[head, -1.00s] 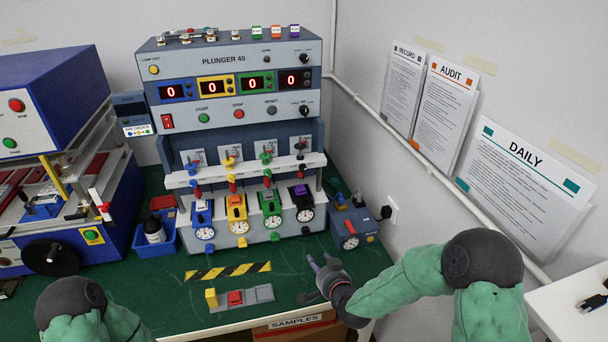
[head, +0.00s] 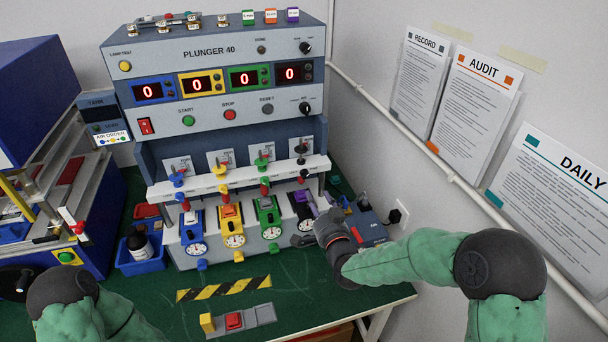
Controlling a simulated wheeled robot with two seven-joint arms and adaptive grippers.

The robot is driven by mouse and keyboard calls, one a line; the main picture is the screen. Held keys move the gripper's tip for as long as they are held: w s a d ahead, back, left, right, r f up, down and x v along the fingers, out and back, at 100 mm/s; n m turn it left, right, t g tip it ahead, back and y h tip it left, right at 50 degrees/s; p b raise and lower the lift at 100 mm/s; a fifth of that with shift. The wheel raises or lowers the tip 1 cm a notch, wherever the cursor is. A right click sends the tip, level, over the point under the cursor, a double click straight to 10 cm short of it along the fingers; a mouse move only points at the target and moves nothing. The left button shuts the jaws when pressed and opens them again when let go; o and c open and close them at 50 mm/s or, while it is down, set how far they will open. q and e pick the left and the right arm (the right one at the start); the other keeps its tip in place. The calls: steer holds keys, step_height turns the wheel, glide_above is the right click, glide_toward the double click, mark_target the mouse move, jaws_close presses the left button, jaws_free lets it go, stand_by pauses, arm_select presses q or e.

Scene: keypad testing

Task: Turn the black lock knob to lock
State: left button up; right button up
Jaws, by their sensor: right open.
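Several black knobs are in view, and I cannot tell which is the lock knob. An upper black knob (head: 305,47) and a lower black knob (head: 305,108) sit on the right of the PLUNGER 40 panel; their labels are too small to read. A black-topped plunger (head: 301,149) stands at the rightmost, black station. My right gripper (head: 309,224) is open in front of the black station, beside the blue-grey air box (head: 369,232), and partly hides both. I cannot tell whether it touches either. My left arm shows at lower left; its gripper is out of view.
The PLUNGER 40 machine (head: 222,122) has blue, yellow, green and black stations. A blue bin (head: 140,265) with a bottle stands left of it. A striped strip (head: 224,288) and a grey block with a red button (head: 234,320) lie in front on the green table.

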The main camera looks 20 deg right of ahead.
mark_target(306, 177)
steer(key=w+b, duration=0.1)
steer(key=w, duration=0.9)
steer(key=shift+a, duration=0.15)
